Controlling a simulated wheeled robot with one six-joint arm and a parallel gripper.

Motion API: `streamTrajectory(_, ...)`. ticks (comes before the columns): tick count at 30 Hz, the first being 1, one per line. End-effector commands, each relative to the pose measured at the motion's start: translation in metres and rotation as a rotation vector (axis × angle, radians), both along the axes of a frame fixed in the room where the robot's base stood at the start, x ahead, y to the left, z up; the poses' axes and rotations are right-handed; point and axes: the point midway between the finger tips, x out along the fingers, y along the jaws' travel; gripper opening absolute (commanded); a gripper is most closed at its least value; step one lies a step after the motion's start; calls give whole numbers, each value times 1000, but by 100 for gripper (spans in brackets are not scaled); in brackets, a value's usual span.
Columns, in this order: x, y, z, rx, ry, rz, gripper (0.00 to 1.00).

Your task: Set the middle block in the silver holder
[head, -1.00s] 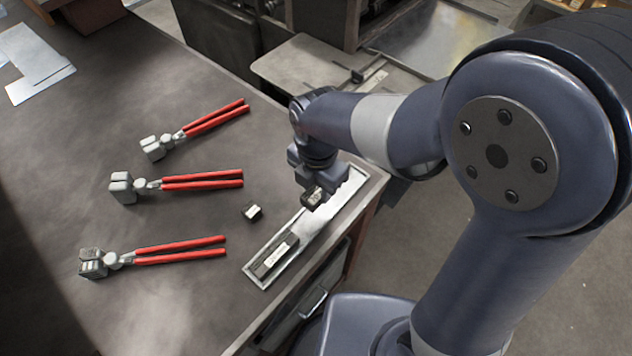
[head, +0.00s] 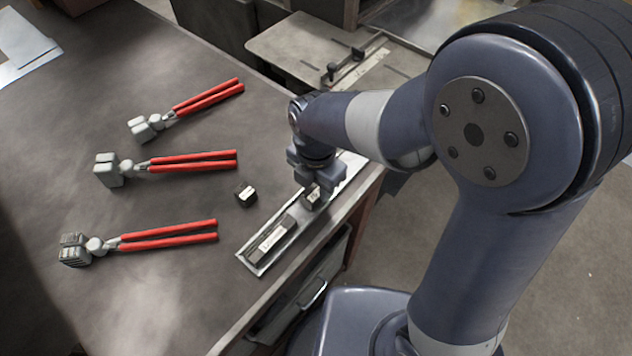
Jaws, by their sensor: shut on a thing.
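The silver holder (head: 252,259) is a long, shallow metal tray along the right edge of the bench. A long dark block (head: 270,238) with a pale label lies in its near end. My gripper (head: 317,190) is over the holder, beyond that block, and shut on a small dark block (head: 312,200) with a light label. The held block is at or just above the holder's floor; I cannot tell whether it touches. Another small dark block (head: 246,196) sits on the bench left of the holder. The holder's far part is partly hidden by my gripper.
Three red-handled tongs lie on the bench to the left: far (head: 208,96), middle (head: 195,160) and near (head: 170,235). Sheet metal (head: 22,42) lies at the far left. The bench's right edge drops off just beside the holder.

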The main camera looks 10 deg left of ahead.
Motion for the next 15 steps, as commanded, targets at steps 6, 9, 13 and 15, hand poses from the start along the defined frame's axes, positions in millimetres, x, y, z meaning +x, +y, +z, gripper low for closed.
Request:
streamTrajectory(6,0,0,1,1,0,0,34)
streamTrajectory(9,0,0,0,1,0,0,42)
streamTrajectory(13,0,0,0,1,0,0,53)
streamTrajectory(15,0,0,0,1,0,0,58)
